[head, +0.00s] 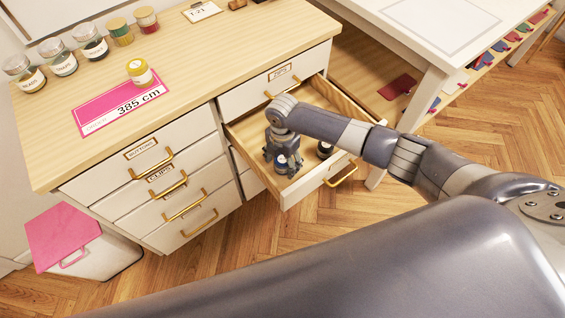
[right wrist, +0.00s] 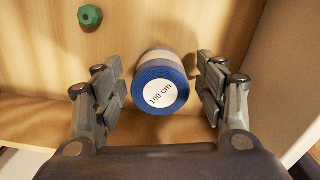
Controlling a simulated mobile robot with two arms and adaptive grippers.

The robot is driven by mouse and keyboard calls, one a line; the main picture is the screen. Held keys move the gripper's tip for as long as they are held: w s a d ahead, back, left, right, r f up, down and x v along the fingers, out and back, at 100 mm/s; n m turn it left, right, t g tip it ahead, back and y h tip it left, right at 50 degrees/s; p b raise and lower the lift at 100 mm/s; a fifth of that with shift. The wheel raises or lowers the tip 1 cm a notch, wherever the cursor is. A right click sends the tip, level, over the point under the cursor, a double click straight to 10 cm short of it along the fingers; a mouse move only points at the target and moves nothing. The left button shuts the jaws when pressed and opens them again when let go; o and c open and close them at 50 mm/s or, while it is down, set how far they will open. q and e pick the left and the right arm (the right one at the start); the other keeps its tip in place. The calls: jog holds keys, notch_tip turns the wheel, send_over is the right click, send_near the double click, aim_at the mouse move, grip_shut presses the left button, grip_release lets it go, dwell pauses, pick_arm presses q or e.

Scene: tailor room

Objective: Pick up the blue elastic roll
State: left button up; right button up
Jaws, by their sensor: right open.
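The blue elastic roll (right wrist: 160,88) stands in the open drawer, with a white top label reading "100 cm". In the right wrist view it lies between the two open fingers of my right gripper (right wrist: 160,92), with a gap visible on each side. In the head view my right gripper (head: 283,160) reaches down into the drawer around the blue roll (head: 281,166), which is partly hidden by the fingers. My left gripper is not in view.
The open drawer (head: 314,184) has wooden walls close around the gripper. A dark roll (head: 325,148) stands beside it. A small green object (right wrist: 90,16) lies farther in the drawer. The countertop (head: 205,70) above holds several jars and a pink "385 cm" card (head: 120,105).

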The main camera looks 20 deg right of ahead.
jog(key=c, duration=1.1)
jog(key=shift+r, duration=0.1)
